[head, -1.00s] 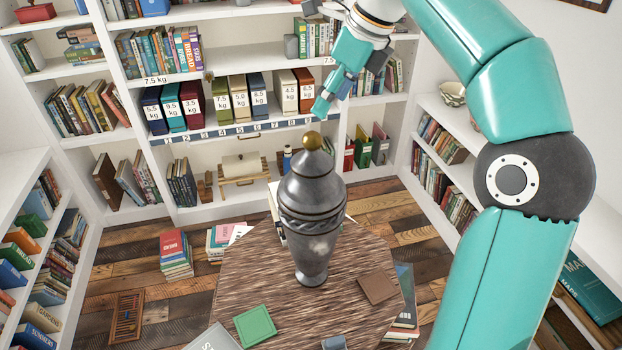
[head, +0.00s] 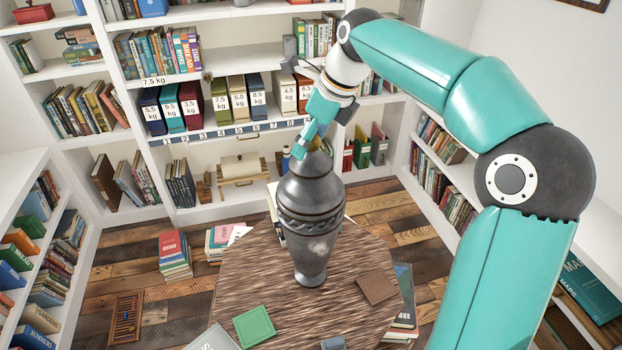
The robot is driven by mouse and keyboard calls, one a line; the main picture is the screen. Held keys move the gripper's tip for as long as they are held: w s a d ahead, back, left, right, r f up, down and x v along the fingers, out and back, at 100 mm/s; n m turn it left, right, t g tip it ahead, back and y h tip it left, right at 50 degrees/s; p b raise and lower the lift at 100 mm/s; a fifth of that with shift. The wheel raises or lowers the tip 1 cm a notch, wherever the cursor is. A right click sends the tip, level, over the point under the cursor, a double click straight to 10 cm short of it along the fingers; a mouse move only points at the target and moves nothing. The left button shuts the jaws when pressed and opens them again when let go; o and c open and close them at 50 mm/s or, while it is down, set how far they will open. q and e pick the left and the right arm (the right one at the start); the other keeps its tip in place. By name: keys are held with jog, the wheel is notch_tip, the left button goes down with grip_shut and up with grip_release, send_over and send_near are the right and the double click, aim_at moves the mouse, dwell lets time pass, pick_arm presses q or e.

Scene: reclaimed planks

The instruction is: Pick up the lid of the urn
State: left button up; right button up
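The dark metal urn (head: 308,230) stands upright on the round wooden table. Its domed lid (head: 310,167) sits on top. The lid's gold knob is mostly hidden behind my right gripper (head: 308,135), with a little gold showing at its right side. My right gripper reaches down from the upper right, with its fingertips at the knob. I cannot tell whether the fingers touch or close around it. My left gripper is not in view.
The round table (head: 245,285) also holds a green book (head: 254,326) and a brown book (head: 376,289). Shelves with books and weight-labelled binders (head: 220,108) stand behind. Book stacks (head: 174,256) and an abacus (head: 126,315) lie on the floor at left.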

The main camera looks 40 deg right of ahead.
grip_shut()
jog(key=shift+r, duration=0.25)
dwell(0.4)
